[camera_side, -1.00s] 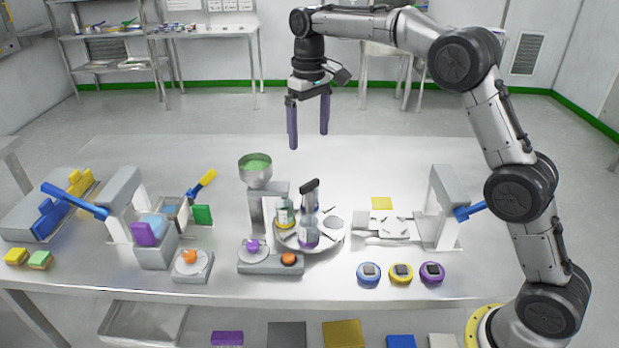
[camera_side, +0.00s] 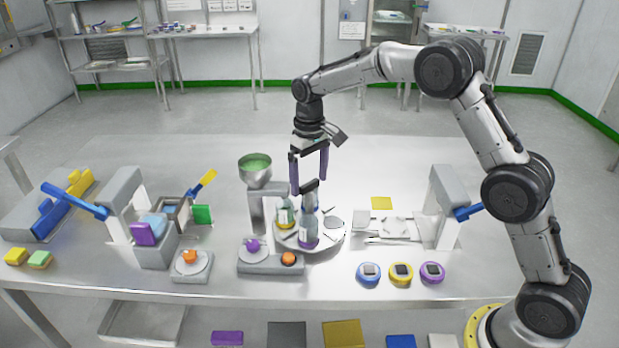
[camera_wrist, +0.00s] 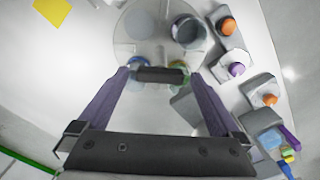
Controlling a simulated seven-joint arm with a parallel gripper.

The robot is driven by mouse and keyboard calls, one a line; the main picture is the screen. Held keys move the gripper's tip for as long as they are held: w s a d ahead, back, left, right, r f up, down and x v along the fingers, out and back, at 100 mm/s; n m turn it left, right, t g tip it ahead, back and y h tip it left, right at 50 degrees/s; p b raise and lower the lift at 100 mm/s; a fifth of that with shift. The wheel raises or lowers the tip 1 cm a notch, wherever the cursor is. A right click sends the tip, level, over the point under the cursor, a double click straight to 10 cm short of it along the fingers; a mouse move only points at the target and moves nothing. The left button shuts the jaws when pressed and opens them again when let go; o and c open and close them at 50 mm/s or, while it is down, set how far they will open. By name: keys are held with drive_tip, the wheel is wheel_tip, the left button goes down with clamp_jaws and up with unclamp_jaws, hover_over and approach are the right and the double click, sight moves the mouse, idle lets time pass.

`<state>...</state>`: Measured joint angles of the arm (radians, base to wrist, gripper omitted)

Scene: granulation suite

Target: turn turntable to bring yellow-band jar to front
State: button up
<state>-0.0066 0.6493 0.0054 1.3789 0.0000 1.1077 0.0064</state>
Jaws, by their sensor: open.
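The round pale turntable (camera_side: 338,238) stands on the table, with clear jars on it. The yellow-band jar (camera_side: 285,217) is at its left side in the side view. The purple-band jar (camera_side: 307,238) is at the near side. A dark-topped upright handle (camera_side: 309,187) rises from the turntable; its dark bar (camera_wrist: 160,75) also shows in the wrist view. My gripper (camera_side: 309,186) is open, pointing down, with its purple fingers around or just above the handle top; contact cannot be told. In the wrist view the turntable (camera_wrist: 158,47) lies beyond the fingertips, and the bar sits between them.
A stand with a green-filled funnel (camera_side: 255,172) is close on the left. A grey block with purple and orange knobs (camera_side: 270,264) stands in front. A grey press with a blue lever (camera_side: 447,205) is at right. Blue, yellow and purple round pieces (camera_side: 401,273) lie front right.

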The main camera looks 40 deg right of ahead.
clamp_jaws()
idle(0.4)
